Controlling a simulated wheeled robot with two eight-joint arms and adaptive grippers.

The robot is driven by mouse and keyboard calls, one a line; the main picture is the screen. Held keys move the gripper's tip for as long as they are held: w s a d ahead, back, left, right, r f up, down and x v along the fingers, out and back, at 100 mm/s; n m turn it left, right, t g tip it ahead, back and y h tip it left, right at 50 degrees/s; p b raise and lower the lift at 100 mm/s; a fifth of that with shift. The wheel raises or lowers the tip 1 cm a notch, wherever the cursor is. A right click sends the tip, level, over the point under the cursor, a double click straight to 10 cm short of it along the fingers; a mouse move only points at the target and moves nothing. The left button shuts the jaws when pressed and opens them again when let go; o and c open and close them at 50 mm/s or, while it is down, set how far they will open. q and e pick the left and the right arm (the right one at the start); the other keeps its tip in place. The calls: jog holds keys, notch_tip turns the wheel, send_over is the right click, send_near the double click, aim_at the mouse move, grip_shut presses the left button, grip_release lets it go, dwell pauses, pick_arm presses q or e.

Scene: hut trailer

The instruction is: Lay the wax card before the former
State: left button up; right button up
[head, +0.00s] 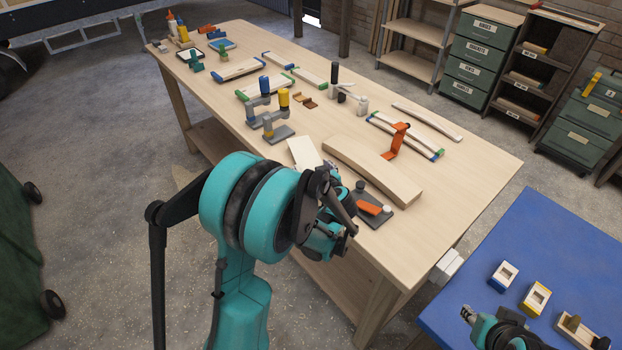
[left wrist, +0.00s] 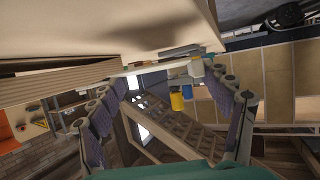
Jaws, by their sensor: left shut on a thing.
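The pale wax card (head: 303,152) shows in the head view just beyond my left gripper (head: 335,205), beside the left end of the curved wooden former (head: 375,172). The former lies on the wooden bench. My left gripper is over the bench's near edge, its fingers partly hidden by its own wrist. In the left wrist view the fingers of my left gripper (left wrist: 165,90) are spread to either side of a thin pale edge, which seems to be the card. The card's lower part is hidden. My right gripper (head: 470,315) is low at the blue table; its jaw opening is unclear.
A grey plate with an orange handle (head: 372,208) lies close to my left gripper. An orange clamp (head: 397,140) stands behind the former. The blue table (head: 530,250) holds small wooden blocks.

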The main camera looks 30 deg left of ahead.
pick_arm(q)
jog(key=shift+f+b, duration=0.8)
jog(key=shift+f, duration=1)
jog(key=shift+f, duration=0.15)
jog(key=o, duration=0.8)
jog(key=shift+c, duration=0.2)
